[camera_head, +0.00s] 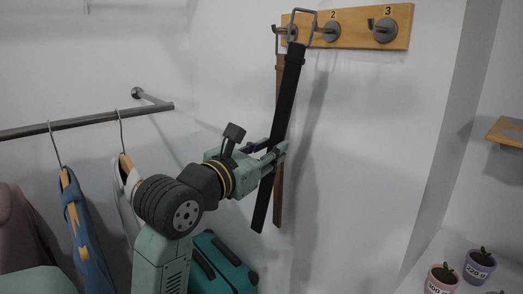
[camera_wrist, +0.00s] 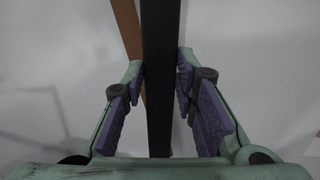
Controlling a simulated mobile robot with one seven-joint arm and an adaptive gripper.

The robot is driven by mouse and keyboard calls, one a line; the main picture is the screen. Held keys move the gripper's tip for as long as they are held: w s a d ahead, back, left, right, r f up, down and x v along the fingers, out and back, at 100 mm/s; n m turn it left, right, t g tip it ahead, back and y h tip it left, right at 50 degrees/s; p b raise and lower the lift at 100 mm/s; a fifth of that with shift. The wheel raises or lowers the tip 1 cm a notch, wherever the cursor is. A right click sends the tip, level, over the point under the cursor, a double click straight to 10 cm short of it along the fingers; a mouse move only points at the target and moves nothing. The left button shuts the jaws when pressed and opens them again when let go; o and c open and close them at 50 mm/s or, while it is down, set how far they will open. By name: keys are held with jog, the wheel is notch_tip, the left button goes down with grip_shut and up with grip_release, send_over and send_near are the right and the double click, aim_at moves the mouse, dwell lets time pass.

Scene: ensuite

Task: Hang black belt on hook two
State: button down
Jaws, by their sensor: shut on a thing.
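The black belt (camera_head: 285,110) hangs long and slightly tilted, its metal buckle (camera_head: 313,27) at the top. It also shows in the wrist view (camera_wrist: 160,60). My gripper (camera_head: 280,150) is shut on the black belt around its middle, with a finger on each side in the wrist view. The buckle is in front of the rack, between the leftmost hook and hook two (camera_head: 331,31). Hook two is a round grey knob under the label 2. I cannot tell whether the buckle touches it.
A wooden rack (camera_head: 360,20) holds the hooks; hook three (camera_head: 384,30) is bare. A brown belt (camera_head: 279,190) hangs from the leftmost hook, just behind the black belt. A clothes rail (camera_head: 80,121) with hangers is at left. A teal suitcase (camera_head: 222,268) stands below.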

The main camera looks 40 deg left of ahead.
jog(key=shift+w+d+f+b, duration=0.1)
jog(key=shift+w+f+b, duration=0.2)
jog(key=shift+w, duration=0.5)
jog(key=shift+w+f+b, duration=0.15)
jog(key=shift+w+f, duration=0.2)
jog(key=shift+w, duration=0.45)
jog(key=shift+w+d+f+b, duration=0.1)
jog(key=shift+w+f+b, duration=0.2)
jog(key=shift+w, duration=0.5)
